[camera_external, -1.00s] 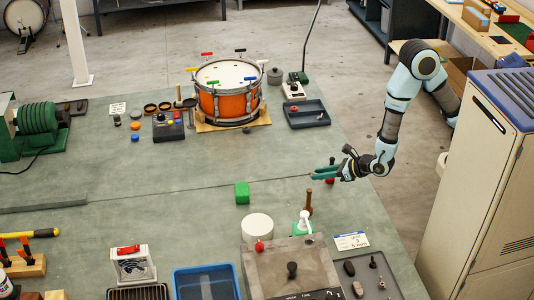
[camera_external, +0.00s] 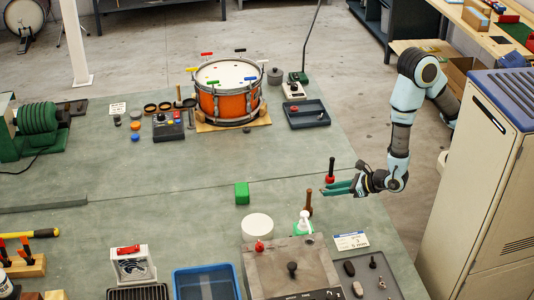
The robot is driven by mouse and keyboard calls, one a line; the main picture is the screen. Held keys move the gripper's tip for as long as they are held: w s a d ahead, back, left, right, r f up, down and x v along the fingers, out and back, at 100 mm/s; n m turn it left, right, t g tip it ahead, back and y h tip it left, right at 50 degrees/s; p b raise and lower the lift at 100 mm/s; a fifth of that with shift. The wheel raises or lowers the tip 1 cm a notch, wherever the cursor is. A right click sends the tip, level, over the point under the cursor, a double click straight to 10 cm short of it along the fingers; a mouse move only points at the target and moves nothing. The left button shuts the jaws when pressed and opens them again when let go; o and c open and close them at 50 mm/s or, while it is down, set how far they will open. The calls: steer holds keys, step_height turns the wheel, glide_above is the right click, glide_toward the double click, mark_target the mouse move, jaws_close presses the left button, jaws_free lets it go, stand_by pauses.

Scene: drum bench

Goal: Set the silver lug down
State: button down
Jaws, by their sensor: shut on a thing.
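My gripper (camera_external: 328,190) has green fingers and is at the right part of the bench, shut, with its fingertips pointing left. The silver lug at its fingertips is too small to make out clearly. The fingertips appear just above and right of a brown wooden handle (camera_external: 309,203); I cannot tell the height above the bench top. The orange drum (camera_external: 228,104) stands on a wooden base at the back of the bench.
A black-handled tool with a red base (camera_external: 330,178) stands right behind my gripper. A green block (camera_external: 242,192) lies to the left. A dark tray (camera_external: 306,124) is by the drum, and a blue bin (camera_external: 207,284) is at the front. The mid bench is mostly clear.

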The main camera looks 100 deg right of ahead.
steer(key=s+d+r+m+g+h+p, duration=0.3)
steer(key=d+r+m+g+h, duration=0.25)
steer(key=m+g, duration=0.45)
steer(key=s+a+r+m+g+y+p, duration=0.2)
steer(key=a+r+m+g+y+p, duration=0.15)
steer(key=m+g+y, duration=1)
step_height(320, 180, down, 6)
steer(key=w+r+m+t+y+b, duration=0.1)
steer(key=m+t+y+b, duration=0.7)
steer(key=m, duration=1.1)
steer(key=w+d+m+t+y+b, duration=0.1)
steer(key=w+d+m+t+y, duration=0.1)
steer(key=w+d+m+t, duration=0.8)
steer(key=shift+n, duration=0.25)
step_height(320, 180, down, 10)
steer(key=shift+r+p, duration=0.25)
steer(key=shift+p, duration=0.6)
